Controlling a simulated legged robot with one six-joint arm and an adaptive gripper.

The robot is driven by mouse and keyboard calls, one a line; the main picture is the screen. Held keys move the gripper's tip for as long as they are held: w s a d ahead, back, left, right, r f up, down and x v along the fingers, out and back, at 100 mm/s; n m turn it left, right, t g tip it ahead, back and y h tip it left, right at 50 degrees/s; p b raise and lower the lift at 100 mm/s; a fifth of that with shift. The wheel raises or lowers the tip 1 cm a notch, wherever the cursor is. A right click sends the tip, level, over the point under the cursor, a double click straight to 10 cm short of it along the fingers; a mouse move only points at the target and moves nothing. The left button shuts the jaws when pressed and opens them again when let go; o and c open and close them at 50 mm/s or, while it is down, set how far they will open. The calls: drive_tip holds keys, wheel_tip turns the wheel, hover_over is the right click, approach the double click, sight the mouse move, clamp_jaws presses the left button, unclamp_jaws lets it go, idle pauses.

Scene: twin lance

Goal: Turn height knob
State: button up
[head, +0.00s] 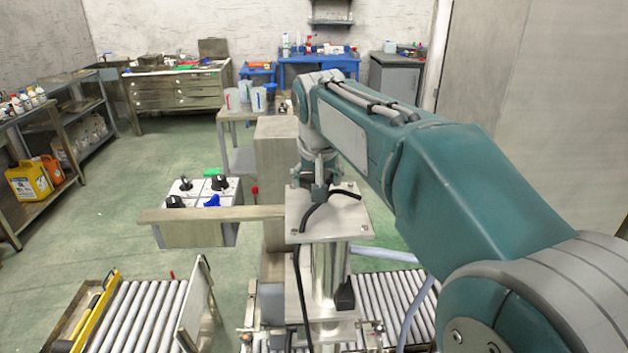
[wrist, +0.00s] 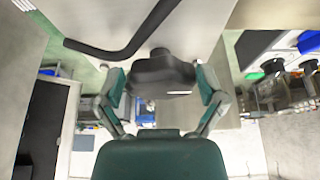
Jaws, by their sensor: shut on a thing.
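A black lobed knob (wrist: 163,73) sits on a pale metal plate in the wrist view. My gripper (wrist: 160,86) has one teal finger on each side of it and is shut on it. In the head view, my gripper (head: 319,190) points down at the square metal top plate (head: 345,222) of a steel column. The knob is mostly hidden there behind my gripper. A bent black rod (wrist: 125,48) extends beside the knob over the plate. No label shows which knob sets height.
A control box (head: 195,234) with several black knobs and a blue one stands left of the column, behind a flat bar (head: 210,214). Roller conveyors (head: 137,318) lie below. A tall beige post (head: 278,165) stands close behind the plate. Green floor is open farther left.

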sight(327, 172)
drive_tip(key=n+y, duration=0.1)
drive_tip(key=n, duration=0.1)
drive_tip(key=d+n, duration=0.1)
drive_tip(key=n, duration=0.1)
drive_tip(key=shift+w+n+y, duration=0.2)
drive_tip(key=shift+n+y, duration=0.1)
drive_tip(key=shift+y, duration=0.1)
drive_tip(key=n, duration=0.1)
drive_tip(key=n+g+y, duration=0.1)
drive_tip(key=n, duration=0.1)
drive_tip(key=d+n, duration=0.1)
drive_tip(key=n, duration=0.1)
drive_tip(key=shift+w+y, duration=0.4)
drive_tip(key=n, duration=0.1)
drive_tip(key=n+g, duration=0.1)
drive_tip(key=n, duration=0.1)
drive_tip(key=w+n+g, duration=0.1)
drive_tip(key=n, duration=0.1)
drive_tip(key=shift+d+f+y, duration=0.1)
drive_tip(key=shift+d+y, duration=0.15)
drive_tip(key=shift+y, duration=0.15)
drive_tip(key=n+g, duration=0.1)
drive_tip(key=n, duration=0.1)
drive_tip(key=w+n+g, duration=0.1)
drive_tip(key=n, duration=0.2)
drive_tip(key=shift+n, duration=0.3)
drive_tip(key=shift+w, duration=0.1)
drive_tip(key=o, duration=0.7)
drive_tip(key=shift+o, duration=0.6)
drive_tip(key=shift+a, duration=0.1)
